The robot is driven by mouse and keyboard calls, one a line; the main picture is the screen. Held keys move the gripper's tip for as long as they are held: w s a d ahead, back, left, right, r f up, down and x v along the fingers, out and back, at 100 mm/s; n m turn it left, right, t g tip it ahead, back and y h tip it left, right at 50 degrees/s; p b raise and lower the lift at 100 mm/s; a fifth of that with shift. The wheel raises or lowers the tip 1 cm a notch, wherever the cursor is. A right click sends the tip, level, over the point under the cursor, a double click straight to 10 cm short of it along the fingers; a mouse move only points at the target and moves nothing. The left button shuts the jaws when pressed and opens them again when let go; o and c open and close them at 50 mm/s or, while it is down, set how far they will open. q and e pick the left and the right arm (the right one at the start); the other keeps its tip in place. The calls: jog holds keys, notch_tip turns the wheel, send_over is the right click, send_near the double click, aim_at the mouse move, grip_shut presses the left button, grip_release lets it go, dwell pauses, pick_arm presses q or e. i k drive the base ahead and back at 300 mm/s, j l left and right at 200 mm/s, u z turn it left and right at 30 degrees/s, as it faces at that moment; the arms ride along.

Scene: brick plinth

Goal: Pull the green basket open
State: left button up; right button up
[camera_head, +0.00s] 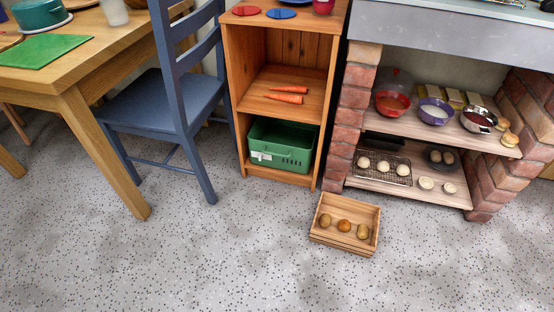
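The green basket (281,153) sits in the lowest compartment of the wooden shelf unit (242,95). Its front shows a white label at the lower left and a handle slot near the middle. The basket stands inside the shelf, with its front close to the open front edge. Part of its open top shows below the shelf board above it; its inside is dark. Neither of my grippers is in view.
Two carrots (287,93) lie on the middle shelf. A blue chair (165,95) stands left of the unit, beside a wooden table (75,75). A wooden crate (318,234) with potatoes is on the floor front right. A brick plinth (348,120) stands right.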

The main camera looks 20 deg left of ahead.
aim_at(291, 144)
jog(key=i+j, duration=0.25)
jog(key=j, duration=0.2)
jog(key=i+j, duration=0.2)
jog(key=j, duration=0.2)
jog(key=i+j, duration=0.25)
jog(key=j, duration=0.2)
jog(key=i+j, duration=0.25)
jog(key=j, duration=0.15)
jog(key=i+j, duration=0.2)
jog(key=j, duration=0.25)
